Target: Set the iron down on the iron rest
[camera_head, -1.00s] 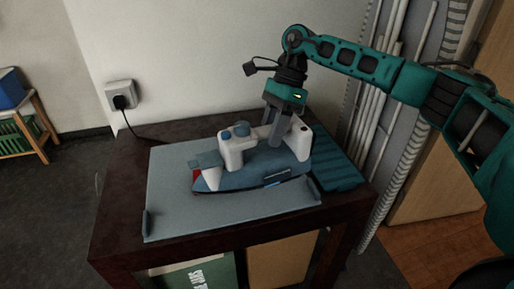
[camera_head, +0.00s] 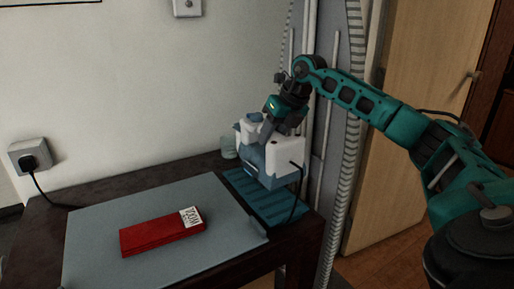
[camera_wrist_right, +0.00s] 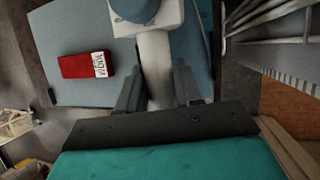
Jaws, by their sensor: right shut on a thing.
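The blue and white iron (camera_head: 284,158) is at the right end of the table, over the ribbed teal iron rest (camera_head: 254,201). It looks tilted; I cannot tell whether its base touches the rest. My right gripper (camera_head: 268,130) is shut on the iron's white handle. In the right wrist view, the fingers (camera_wrist_right: 160,90) lie on both sides of the white handle (camera_wrist_right: 156,62), and the iron's blue knob (camera_wrist_right: 134,8) shows at the top edge. The iron hides part of the rest. My left gripper is not in view.
A red box with a white label (camera_head: 163,233) lies on the grey mat (camera_head: 100,222). A glass (camera_head: 229,147) stands behind the rest by the wall. The iron's cord (camera_head: 297,190) hangs at its right. Pipes (camera_head: 322,120) stand behind the table's right end.

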